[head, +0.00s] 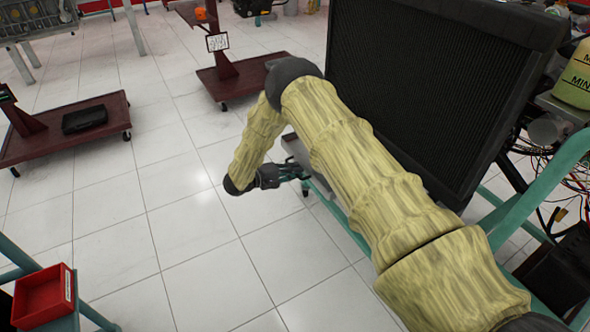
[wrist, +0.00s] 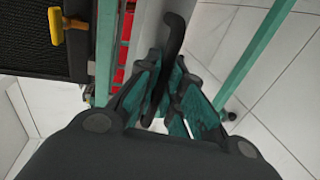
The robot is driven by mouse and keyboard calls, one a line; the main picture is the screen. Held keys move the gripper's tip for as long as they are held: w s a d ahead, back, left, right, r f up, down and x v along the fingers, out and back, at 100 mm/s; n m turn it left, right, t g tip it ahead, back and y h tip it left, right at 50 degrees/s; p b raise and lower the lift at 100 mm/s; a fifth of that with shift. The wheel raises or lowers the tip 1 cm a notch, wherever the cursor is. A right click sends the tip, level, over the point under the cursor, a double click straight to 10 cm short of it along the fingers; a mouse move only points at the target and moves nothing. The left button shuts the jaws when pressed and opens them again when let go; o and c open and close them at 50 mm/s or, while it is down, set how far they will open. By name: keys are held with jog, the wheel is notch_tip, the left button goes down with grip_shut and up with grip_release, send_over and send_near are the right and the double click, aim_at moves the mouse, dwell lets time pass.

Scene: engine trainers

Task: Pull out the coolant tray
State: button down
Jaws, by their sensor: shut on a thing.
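My gripper (wrist: 167,72) has teal-padded fingers, shut around a dark curved handle (wrist: 174,36) in the wrist view. The handle's upper end sticks out beyond the fingers. A pale grey strip (wrist: 139,28), which looks like the side of the coolant tray, runs beside the handle on its left. In the head view my gripper (head: 284,175) is low beside the green engine stand, and the grip itself is too small to make out. A grey surface (head: 297,150), apparently the tray, shows there just behind my gripper. My arm hides most of it.
A large black radiator (head: 430,85) stands on the green frame (head: 345,222) to the right of my gripper. A yellow handle (wrist: 68,26) and red parts (wrist: 122,62) show in the wrist view. Open tiled floor (head: 190,225) lies to the left, with a red bin (head: 45,297) nearer.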

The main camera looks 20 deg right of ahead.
jog(key=c, duration=1.5)
grip_release()
jog(key=v, duration=1.2)
